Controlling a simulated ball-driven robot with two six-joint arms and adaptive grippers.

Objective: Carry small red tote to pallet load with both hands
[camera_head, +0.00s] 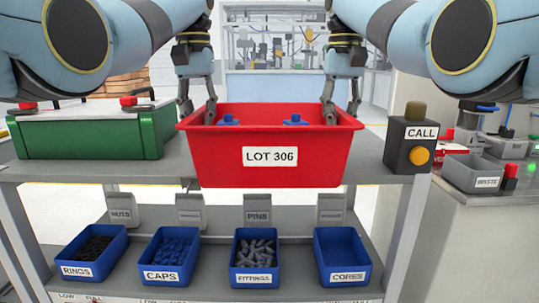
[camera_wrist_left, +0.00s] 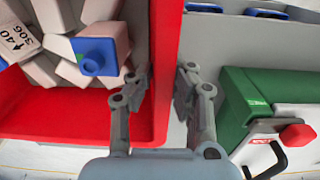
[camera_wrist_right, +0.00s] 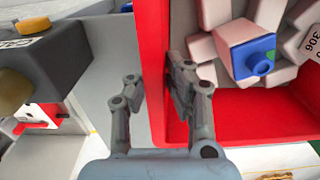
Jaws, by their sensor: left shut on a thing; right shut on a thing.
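The small red tote (camera_head: 330,157) is at the middle of the bench, with a LOT 306 label on its front. It looks level. Its bottom front overlaps the bench's front edge in the picture; I cannot tell whether it touches the bench. My left gripper (camera_head: 197,112) is shut on its left wall, one finger inside and one outside, as the left wrist view (camera_wrist_left: 158,92) shows. My right gripper (camera_head: 341,112) is shut on its right wall, likewise straddled in the right wrist view (camera_wrist_right: 158,92). Pale blocks and blue-capped parts (camera_wrist_left: 98,57) lie inside.
A green case (camera_head: 90,137) stands left of the tote and a CALL button box (camera_head: 408,150) right of it. Blue bins (camera_head: 254,262) line the lower shelf. A side counter (camera_head: 490,205) at right holds grey trays. Stacked wooden boards (camera_head: 126,86) show at back left.

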